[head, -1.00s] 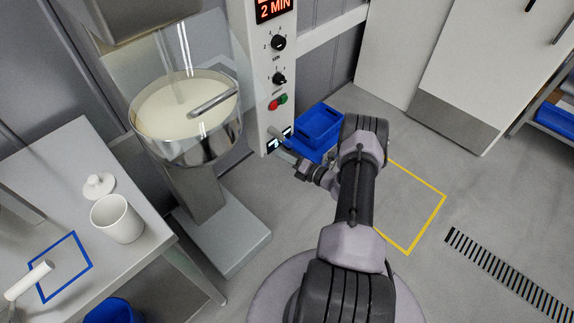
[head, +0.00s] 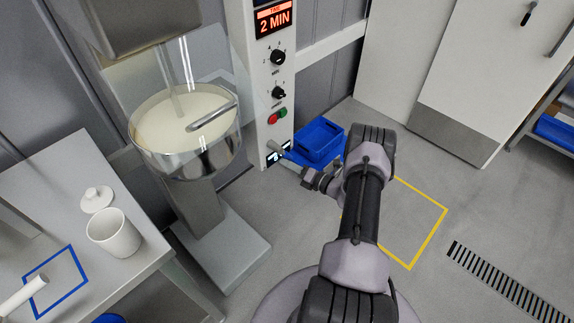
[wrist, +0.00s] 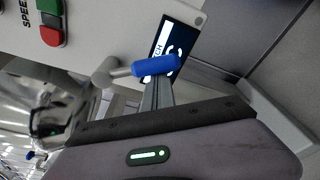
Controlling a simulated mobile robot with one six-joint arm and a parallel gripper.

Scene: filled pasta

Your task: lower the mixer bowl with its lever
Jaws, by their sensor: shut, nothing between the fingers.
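The mixer bowl (head: 217,160) is a shiny steel bowl of pale mix, under the mixer head, with a clear guard around it. The lever is a grey rod with a blue grip (wrist: 155,66) in the wrist view, beside the mixer's control column. My gripper (wrist: 156,84) is shut and empty, its fingertips right at the blue grip; I cannot tell whether they touch it. In the head view my gripper (head: 290,158) is low beside the column, where the lever is too small to make out clearly.
The control column (head: 265,120) carries a "2 MIN" display, knobs and red and green buttons. Blue crates (head: 319,140) stand on the floor behind my gripper. A table (head: 140,262) with a white jar (head: 113,233) is at left. Floor at right is clear, with a yellow outline (head: 427,236).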

